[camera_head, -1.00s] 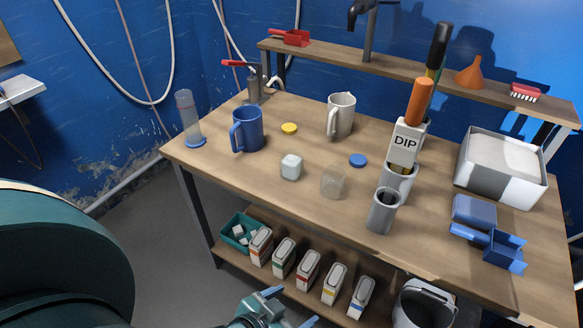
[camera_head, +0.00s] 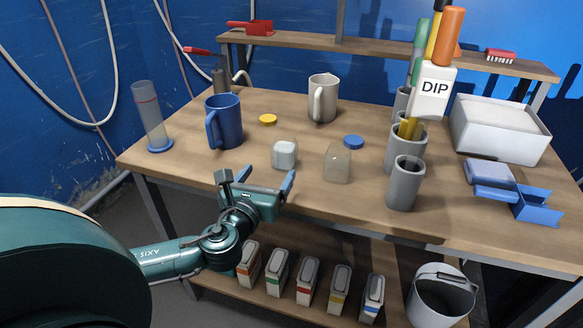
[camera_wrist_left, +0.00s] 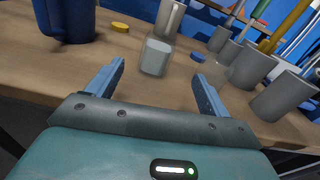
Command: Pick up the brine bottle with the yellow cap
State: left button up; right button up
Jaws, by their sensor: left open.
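No bottle wearing a yellow cap shows clearly. A loose yellow cap (camera_head: 268,119) lies on the table behind a small whitish jar (camera_head: 284,154). A clear, open-looking jar (camera_head: 337,165) stands to its right, with a blue cap (camera_head: 353,142) behind it. My left gripper (camera_head: 256,184) is open and empty at the table's front edge, short of the whitish jar. In the left wrist view the whitish jar (camera_wrist_left: 155,57) stands ahead between the open fingers, and the yellow cap (camera_wrist_left: 120,27) lies beyond to the left. My right gripper is not in view.
A blue mug (camera_head: 225,122) and a clear cylinder (camera_head: 150,118) stand left; a beige jug (camera_head: 322,98) stands behind. Grey cups (camera_head: 405,184) with tools, a white bin (camera_head: 500,130) and blue scoops (camera_head: 535,205) fill the right. Several striped containers (camera_head: 307,282) stand on the lower shelf.

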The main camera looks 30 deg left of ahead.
pick_arm(q)
jog(key=m, duration=0.1)
send_near(287, 137)
jog(key=x, duration=0.3)
jog(key=shift+f, duration=0.15)
jog(key=shift+b+x, duration=0.5)
jog(key=shift+x, duration=2.65)
jog(key=c, duration=1.2)
